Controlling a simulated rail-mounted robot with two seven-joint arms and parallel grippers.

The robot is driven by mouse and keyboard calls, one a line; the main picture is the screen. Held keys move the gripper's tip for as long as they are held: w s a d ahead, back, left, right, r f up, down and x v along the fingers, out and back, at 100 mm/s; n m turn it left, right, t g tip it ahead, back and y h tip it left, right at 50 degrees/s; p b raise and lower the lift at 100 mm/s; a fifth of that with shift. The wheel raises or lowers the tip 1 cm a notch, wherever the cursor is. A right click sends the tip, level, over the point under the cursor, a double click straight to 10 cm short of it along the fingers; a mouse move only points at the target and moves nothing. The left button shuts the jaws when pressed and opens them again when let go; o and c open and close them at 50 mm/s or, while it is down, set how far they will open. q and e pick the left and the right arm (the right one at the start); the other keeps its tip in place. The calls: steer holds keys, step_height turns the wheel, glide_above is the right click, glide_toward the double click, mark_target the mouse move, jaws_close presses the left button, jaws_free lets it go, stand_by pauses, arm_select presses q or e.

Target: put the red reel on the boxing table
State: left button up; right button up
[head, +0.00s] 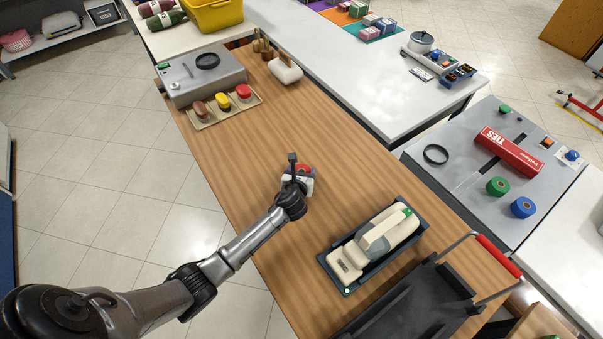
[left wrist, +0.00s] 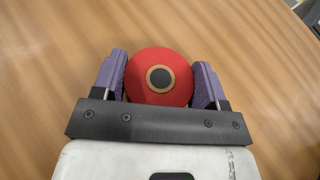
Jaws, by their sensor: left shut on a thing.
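The red reel (left wrist: 161,70) sits between the two purple finger pads of my left gripper (left wrist: 160,82) in the left wrist view. The gripper is shut on it; the reel's round face with a dark centre shows. In the head view the red reel (head: 304,169) shows partly behind my left gripper (head: 300,175), over the middle of the wooden table. I cannot tell how far above the wood it is. A grey-topped table (head: 459,178), probably the boxing table, stands at the right. My right gripper is not in view.
The grey top holds a red TIES box (head: 509,151), a green reel (head: 498,186), a blue reel (head: 523,207) and a black ring (head: 436,154). A cream device in a dark tray (head: 348,290) and a black red-handled carrier (head: 400,312) lie on the wooden table (head: 250,150).

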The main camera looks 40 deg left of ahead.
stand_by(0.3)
arm_select(q)
steer(key=o, duration=1)
steer(key=shift+f, duration=0.1)
steer(key=shift+s+d+r, duration=0.1)
steer(key=shift+s+r, duration=0.05)
steer(key=shift+r, duration=0.15)
steer(key=p+v, duration=0.3)
steer(key=v, duration=0.6)
steer(key=shift+s+d, duration=0.15)
steer(key=shift+s, duration=0.15)
steer(key=shift+o, duration=0.5)
steer(key=shift+v, duration=0.95)
